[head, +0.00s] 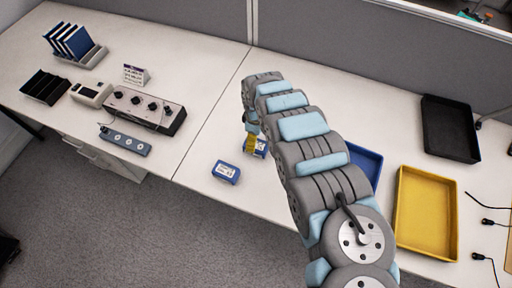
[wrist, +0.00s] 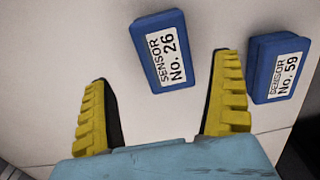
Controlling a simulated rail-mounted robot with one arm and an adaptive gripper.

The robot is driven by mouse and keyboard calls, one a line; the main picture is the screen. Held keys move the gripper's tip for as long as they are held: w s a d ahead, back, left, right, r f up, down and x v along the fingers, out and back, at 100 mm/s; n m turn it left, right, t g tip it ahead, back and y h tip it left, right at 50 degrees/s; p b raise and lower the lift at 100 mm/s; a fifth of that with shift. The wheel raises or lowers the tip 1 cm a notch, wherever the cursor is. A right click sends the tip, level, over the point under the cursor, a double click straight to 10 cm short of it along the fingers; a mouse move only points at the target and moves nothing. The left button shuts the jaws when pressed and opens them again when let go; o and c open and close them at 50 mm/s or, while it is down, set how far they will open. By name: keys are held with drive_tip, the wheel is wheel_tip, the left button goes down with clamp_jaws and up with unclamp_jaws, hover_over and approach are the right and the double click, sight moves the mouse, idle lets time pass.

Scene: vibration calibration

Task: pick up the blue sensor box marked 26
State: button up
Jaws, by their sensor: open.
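The blue sensor box marked No. 26 (wrist: 158,45) lies label up on the white table in the wrist view, just beyond and between my fingertips. My gripper (wrist: 164,72) is open and empty, with its yellow fingers either side of the near end of the box. I cannot tell its height over the table. In the head view my gripper (head: 251,138) partly hides a blue box (head: 261,149), which by layout seems to be No. 26; its label is unreadable there.
A second blue box, No. 59 (wrist: 264,75), lies close to the right finger; it seems to be the box (head: 226,172) near the table's front edge. A blue tray (head: 366,160) is partly behind my arm. A yellow tray (head: 402,225) and black tray (head: 449,128) stand right.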

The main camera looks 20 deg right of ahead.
sight(261, 149)
drive_tip(key=shift+f, duration=0.5)
drive_tip(key=f, duration=0.2)
drive_tip(key=f+b, duration=0.1)
drive_tip(key=shift+s+a+f, duration=0.2)
drive_tip(key=shift+s+a, duration=0.1)
drive_tip(key=shift+f, duration=0.85)
drive_tip(key=shift+d, duration=0.1)
drive_tip(key=shift+c, duration=0.2)
drive_tip(key=c, duration=1.3)
